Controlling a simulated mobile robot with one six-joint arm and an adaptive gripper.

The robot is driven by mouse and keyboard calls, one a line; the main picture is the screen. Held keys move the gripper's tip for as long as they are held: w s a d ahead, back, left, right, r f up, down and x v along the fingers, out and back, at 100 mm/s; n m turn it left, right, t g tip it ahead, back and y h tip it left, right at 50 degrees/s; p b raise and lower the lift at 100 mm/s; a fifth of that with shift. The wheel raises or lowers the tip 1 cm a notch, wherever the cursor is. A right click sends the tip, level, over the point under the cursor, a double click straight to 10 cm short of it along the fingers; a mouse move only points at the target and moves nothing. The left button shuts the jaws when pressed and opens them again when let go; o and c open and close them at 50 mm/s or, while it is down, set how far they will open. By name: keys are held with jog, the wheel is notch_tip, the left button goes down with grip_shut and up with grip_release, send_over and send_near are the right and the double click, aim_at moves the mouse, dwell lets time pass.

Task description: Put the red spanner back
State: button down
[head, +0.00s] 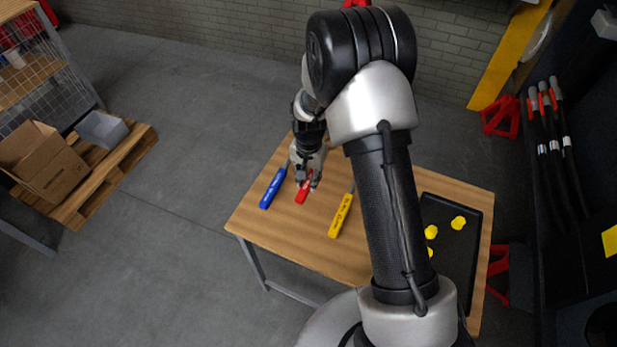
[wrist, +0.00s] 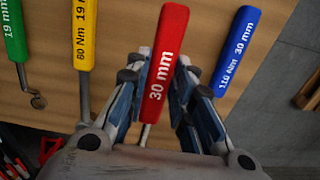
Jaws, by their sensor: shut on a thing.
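The red spanner (head: 302,193), its handle marked "30 mm", is between the blue and yellow spanners on the wooden table (head: 290,248). In the wrist view the red handle (wrist: 162,62) runs between the two fingers of my gripper (wrist: 160,92). My gripper (head: 307,172) is shut on the red spanner at the table's left part. The hand hides the spanner's far end, and I cannot tell whether the handle touches the table.
A blue spanner (head: 273,188) lies close on the left, a yellow one (head: 341,215) on the right. A green one (wrist: 14,32) shows in the wrist view. A black tray (head: 462,262) with yellow pieces is at the right. Bare wood lies in front of the spanners.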

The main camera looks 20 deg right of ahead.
jog(key=shift+r, duration=0.1)
jog(key=shift+r, duration=0.1)
jog(key=shift+f+b, duration=2.7)
jog(key=shift+f, duration=1.3)
jog(key=c, duration=1.3)
grip_release()
jog(key=shift+s, duration=0.1)
notch_tip(320, 180, up, 12)
jog(key=shift+s+a+r, duration=0.1)
